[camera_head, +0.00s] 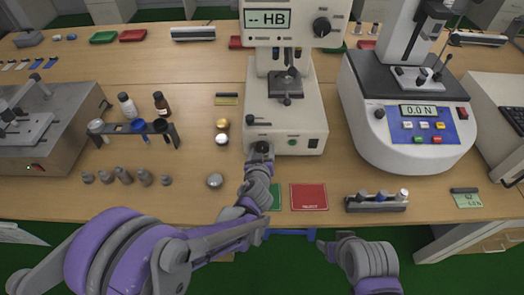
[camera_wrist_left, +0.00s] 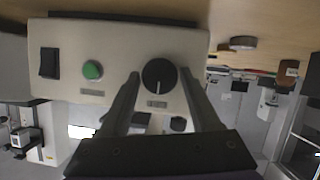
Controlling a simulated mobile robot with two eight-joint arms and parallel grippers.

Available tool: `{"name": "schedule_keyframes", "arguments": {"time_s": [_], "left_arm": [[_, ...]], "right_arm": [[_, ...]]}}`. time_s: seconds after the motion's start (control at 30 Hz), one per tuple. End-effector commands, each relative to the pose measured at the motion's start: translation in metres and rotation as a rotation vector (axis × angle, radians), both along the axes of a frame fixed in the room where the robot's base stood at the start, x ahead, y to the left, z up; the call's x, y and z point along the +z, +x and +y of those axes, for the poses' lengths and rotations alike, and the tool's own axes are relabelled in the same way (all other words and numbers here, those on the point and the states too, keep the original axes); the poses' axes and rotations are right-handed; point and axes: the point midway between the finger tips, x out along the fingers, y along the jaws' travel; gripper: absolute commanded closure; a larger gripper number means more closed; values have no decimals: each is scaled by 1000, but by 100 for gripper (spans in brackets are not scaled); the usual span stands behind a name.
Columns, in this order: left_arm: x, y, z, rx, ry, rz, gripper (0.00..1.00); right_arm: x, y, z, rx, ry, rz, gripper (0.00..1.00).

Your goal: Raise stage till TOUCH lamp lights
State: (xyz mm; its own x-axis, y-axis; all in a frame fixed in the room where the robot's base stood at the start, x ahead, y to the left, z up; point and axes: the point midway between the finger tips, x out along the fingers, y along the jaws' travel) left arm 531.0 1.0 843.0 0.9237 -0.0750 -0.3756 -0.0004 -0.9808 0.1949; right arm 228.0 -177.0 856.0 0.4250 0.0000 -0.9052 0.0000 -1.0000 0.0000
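The hardness tester (camera_head: 315,110) stands at the middle of the table, its display (camera_head: 267,19) reading "-- HB". Its dark stage (camera_head: 285,84) sits below the indenter; I cannot tell whether they touch. A black knob (camera_wrist_left: 160,76) is on the front of the base, with a green round button or lamp (camera_wrist_left: 92,70) and a black switch (camera_wrist_left: 48,63) beside it. I cannot read a TOUCH label. My left gripper (camera_wrist_left: 160,78) is open, its fingertips apart on either side of the knob. My right gripper (camera_head: 322,244) is low, before the table edge; its opening is unclear.
A force gauge machine (camera_head: 412,150) reading "0.0 N" stands right of the tester. A red mat (camera_head: 309,197) and a partly hidden green mat (camera_head: 275,197) lie in front. A bottle rack (camera_head: 134,133) and several grey weights (camera_head: 124,175) stand left.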

Motion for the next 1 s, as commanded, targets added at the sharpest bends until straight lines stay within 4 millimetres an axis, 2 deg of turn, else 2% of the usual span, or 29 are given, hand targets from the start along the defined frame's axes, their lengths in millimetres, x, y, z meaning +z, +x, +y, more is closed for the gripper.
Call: {"name": "schedule_keyframes", "arguments": {"time_s": [0.03, 0.33, 0.67, 1.0], "left_arm": [[0, 0, 0, 0, 0, 0, 47], [0, 0, 0, 0, 0, 0, 100], [0, 0, -1, 0, 52, 0, 100], [0, 0, -4, -1, 290, 0, 100]], "right_arm": [[0, 0, 0, 0, 0, 0, 39], [0, 0, 0, 0, 0, 0, 39], [0, 0, 0, 0, 0, 0, 39], [0, 0, 0, 0, 0, 0, 39]]}}
